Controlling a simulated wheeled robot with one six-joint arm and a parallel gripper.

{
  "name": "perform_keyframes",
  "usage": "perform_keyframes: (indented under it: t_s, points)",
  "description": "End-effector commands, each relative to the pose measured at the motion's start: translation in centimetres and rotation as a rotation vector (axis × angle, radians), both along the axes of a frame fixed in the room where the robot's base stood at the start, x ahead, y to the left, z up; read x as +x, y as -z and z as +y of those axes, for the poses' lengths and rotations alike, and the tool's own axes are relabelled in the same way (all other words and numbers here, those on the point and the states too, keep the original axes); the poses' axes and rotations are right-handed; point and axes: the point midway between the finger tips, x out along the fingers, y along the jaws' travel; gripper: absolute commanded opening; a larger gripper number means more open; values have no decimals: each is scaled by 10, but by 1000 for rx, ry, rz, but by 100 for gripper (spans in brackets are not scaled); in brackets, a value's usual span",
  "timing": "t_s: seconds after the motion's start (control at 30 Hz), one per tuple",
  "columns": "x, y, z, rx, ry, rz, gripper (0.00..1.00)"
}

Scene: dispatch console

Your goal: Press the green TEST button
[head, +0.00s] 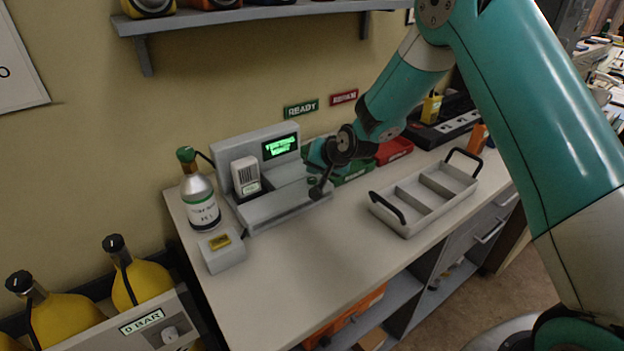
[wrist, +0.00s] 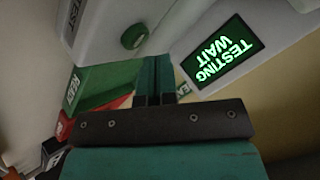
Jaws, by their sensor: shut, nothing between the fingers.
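The grey test station (head: 268,210) stands at the back left of the bench. Its screen (head: 280,147) glows green; in the wrist view the screen (wrist: 221,62) reads "TESTING WAIT", upside down. The round green button (wrist: 135,36) shows in the wrist view on the station's pale face, near a label (wrist: 71,14) ending in "EST". It is hidden in the head view. My gripper (head: 318,191) is shut and empty at the station's right end. In the wrist view its fingertips (wrist: 157,60) lie just below and right of the button, with a small gap in the picture.
A barcoded device (head: 246,175) sits in the station. A gas bottle (head: 200,204) and small grey box (head: 222,251) stand left of it. Green (head: 352,172) and red (head: 394,150) bins are behind my gripper. A divided tray (head: 424,198) lies right. The front bench is clear.

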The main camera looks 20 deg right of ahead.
Motion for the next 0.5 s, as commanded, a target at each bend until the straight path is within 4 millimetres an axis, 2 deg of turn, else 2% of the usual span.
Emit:
perform_keyframes:
  t_s: [0.17,0.5]
  points:
    - [0,-11,0,0,1,-1,0]
    - [0,-46,0,0,-1,-2,0]
